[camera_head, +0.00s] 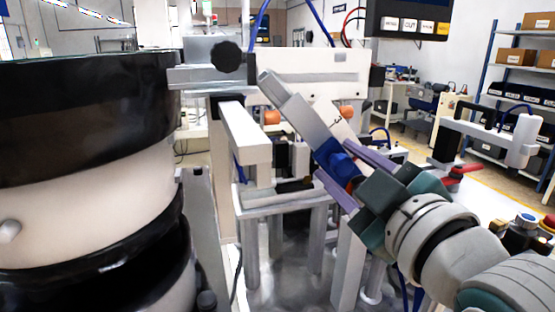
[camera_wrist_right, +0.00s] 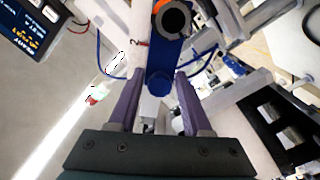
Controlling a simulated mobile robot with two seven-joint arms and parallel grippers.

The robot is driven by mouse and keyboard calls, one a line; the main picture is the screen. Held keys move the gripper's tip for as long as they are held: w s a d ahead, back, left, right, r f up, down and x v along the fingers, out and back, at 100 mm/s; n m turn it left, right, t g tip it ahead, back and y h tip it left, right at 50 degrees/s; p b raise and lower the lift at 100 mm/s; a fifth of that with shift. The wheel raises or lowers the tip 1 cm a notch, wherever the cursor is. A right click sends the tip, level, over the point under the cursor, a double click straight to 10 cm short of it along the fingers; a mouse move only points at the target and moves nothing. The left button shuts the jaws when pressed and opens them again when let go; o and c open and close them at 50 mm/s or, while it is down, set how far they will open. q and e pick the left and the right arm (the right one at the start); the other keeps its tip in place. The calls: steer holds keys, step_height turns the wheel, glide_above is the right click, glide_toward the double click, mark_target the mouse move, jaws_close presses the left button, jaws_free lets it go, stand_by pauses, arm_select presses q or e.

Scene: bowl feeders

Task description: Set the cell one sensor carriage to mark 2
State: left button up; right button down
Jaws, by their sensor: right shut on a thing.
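The sensor carriage, a blue block (camera_head: 338,162), sits on a pale slanted rail (camera_head: 310,115) in the head view. My left gripper is not in view.
A large black and cream bowl feeder (camera_head: 85,190) fills the left side. A white beam with a black knob (camera_head: 229,57) crosses behind the rail. A white post with a red lever (camera_head: 463,170) stands to the right of my gripper. A display box (camera_head: 415,22) hangs above.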

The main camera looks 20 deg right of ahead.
steer(key=c, duration=0.6)
jaws_free()
steer(key=shift+s+d+b, duration=0.15)
steer(key=shift+s+b, duration=0.45)
steer(key=shift+s, duration=4.4)
steer(key=s+f+m+g, duration=0.7)
steer(key=s+f+g, duration=0.7)
steer(key=r+p, duration=1.2)
steer(key=s+r+p, duration=0.1)
steer(key=r+p, duration=2.4)
steer(key=p, duration=0.1)
steer(key=shift+s+d+r, duration=0.25)
steer(key=shift+s+r, duration=0.05)
